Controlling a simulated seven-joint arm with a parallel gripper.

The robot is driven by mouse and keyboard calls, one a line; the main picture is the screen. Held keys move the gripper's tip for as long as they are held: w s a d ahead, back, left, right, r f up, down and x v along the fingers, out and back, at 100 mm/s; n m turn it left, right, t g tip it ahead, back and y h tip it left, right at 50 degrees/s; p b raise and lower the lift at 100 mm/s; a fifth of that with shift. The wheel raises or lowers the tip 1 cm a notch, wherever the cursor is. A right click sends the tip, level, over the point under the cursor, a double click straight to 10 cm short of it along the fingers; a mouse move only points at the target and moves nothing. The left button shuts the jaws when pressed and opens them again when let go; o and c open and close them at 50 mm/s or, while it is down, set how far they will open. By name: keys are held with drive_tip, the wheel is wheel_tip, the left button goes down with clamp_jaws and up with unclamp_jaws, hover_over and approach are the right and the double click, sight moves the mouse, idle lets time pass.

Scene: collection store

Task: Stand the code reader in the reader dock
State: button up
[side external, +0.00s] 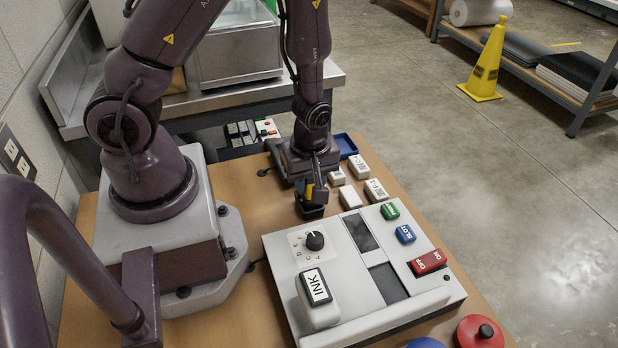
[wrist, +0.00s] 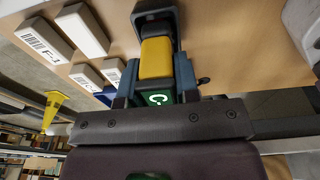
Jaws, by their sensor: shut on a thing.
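My gripper (side external: 315,186) is low over the table, beyond the control panel's far left corner. In the wrist view its two blue-grey fingers are shut on the code reader (wrist: 156,58), which has a yellow body and a green part marked C between the fingers. A little of its yellow also shows in the side view (side external: 309,191). A dark block (side external: 311,211) sits directly below the fingers, and shows as a dark, hollow-looking end (wrist: 153,18) past the yellow body. I cannot tell whether this is the reader dock or the reader's own head.
The pale control panel (side external: 285,250) with a knob, INK block (side external: 316,290) and switches is close in front. Several white labelled boxes (side external: 376,190) and a blue tray (side external: 346,145) stand to the gripper's right. A yellow cone (side external: 487,65) stands on the floor.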

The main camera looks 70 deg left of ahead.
drive_tip(key=shift+f, duration=0.5)
drive_tip(key=o, duration=0.5)
drive_tip(key=shift+d+r, duration=0.2)
drive_tip(key=shift+r, duration=1.6)
drive_tip(key=shift+d+r, duration=0.25)
drive_tip(key=shift+r, duration=1.6)
drive_tip(key=shift+d+r, duration=0.2)
drive_tip(key=shift+r, duration=1.6)
